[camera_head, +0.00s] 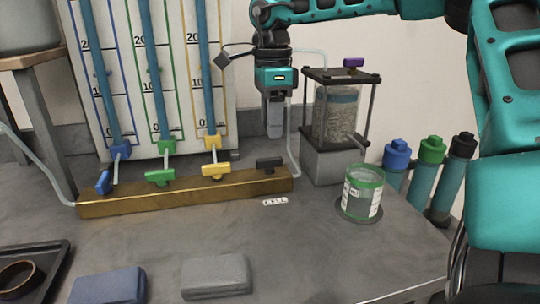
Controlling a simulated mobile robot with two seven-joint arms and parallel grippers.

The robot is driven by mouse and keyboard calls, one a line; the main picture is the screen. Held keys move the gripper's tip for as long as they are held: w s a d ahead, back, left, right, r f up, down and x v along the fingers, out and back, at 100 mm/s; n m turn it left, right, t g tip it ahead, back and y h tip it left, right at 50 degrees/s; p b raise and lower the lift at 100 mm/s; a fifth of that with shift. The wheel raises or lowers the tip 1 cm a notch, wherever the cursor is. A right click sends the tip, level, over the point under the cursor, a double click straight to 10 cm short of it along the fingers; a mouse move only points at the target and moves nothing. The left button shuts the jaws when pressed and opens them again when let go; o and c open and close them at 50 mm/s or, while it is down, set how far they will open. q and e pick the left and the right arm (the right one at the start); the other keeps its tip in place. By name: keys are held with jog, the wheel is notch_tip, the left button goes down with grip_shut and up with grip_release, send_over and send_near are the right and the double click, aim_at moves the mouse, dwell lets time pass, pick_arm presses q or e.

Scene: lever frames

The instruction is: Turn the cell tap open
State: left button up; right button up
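A brass manifold bar (190,193) lies on the bench with several taps along its top. The black tap (269,163) sits at its right end, its handle roughly along the bar. A small white label (275,201), too small to read surely, lies in front of it. My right gripper (274,134) points down above and slightly behind the black tap, apart from it in the picture. Its fingers overlap in this view, so their opening cannot be told; nothing shows in them. My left gripper is out of view.
Blue (104,182), green (160,177) and yellow (216,169) taps stand left, below tall tubes. A glass column (335,115) in a frame stands right, with a green-rimmed beaker (362,192) before it. Capped bottles (430,165) stand further right.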

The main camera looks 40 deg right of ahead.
aim_at(271, 158)
notch_tip(271, 158, down, 7)
jog(key=shift+w+f+b, duration=0.1)
jog(key=shift+f+b, duration=0.05)
jog(key=shift+b, duration=0.4)
jog(key=shift+c, duration=0.4)
grip_shut()
